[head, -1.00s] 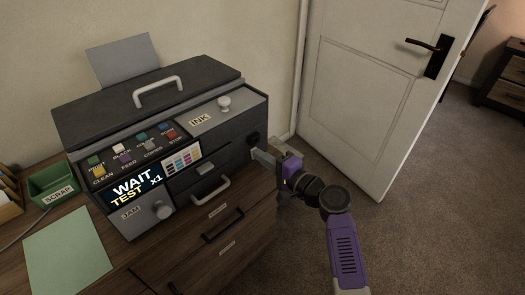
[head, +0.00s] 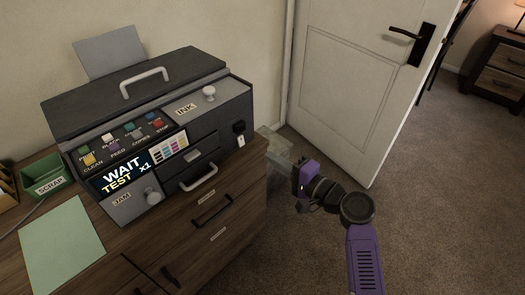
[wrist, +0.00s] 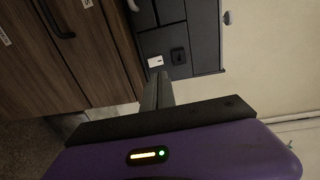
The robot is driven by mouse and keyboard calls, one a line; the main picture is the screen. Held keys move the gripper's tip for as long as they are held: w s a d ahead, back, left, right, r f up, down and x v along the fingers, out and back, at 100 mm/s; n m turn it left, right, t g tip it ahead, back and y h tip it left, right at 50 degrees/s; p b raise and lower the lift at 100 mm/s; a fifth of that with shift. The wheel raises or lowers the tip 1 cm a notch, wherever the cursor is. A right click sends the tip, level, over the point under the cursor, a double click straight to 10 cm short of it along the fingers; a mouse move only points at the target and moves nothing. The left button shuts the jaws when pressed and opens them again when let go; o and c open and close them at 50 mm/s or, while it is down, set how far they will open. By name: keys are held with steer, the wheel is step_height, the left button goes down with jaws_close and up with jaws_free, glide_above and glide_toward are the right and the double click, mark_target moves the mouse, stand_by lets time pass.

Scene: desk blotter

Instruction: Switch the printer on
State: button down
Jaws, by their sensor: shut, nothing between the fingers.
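The dark grey printer (head: 150,125) stands on the wooden cabinet in the head view. Its screen (head: 124,174) is lit and reads "WAIT" and "TEST x1". A black switch (head: 239,127) with a small white label (head: 241,141) below it is at the right end of the front; in the wrist view the switch (wrist: 178,57) and label (wrist: 155,62) show beyond my fingers. My gripper (head: 296,180) is to the right of the printer, apart from it. In the wrist view my gripper (wrist: 157,88) is shut and empty. The switch's position is too small to tell.
The cabinet (head: 215,225) has drawers with dark handles. A clear bin (head: 278,158) stands right of it, partly behind my gripper. A green scrap tray (head: 45,175) and green sheet (head: 62,245) lie left. The door (head: 360,85) stands behind; carpet on the right is clear.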

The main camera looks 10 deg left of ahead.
steer(key=shift+v, duration=1.7)
steer(key=w+d+r+t+h, duration=0.1)
steer(key=w+d+t+h, duration=0.1)
steer(key=d+t+h, duration=0.3)
steer(key=s+d+n+t+h+p, duration=0.1)
steer(key=s+d+n+h+p, duration=0.3)
steer(key=s+d, duration=0.75)
steer(key=s+d+r+n+h+p, duration=0.1)
steer(key=s+r, duration=0.3)
steer(key=s, duration=0.7)
steer(key=s+d+r+n+g+h+p, duration=0.1)
steer(key=s+r+p, duration=0.3)
steer(key=s, duration=0.8)
steer(key=s+d+r+n+h+p, duration=0.1)
steer(key=s+r, duration=0.3)
steer(key=s, duration=0.8)
steer(key=shift+s+d+r+n+g+h+p, duration=0.2)
steer(key=shift+d+n+g+h+p, duration=0.15)
steer(key=shift+h+p, duration=0.45)
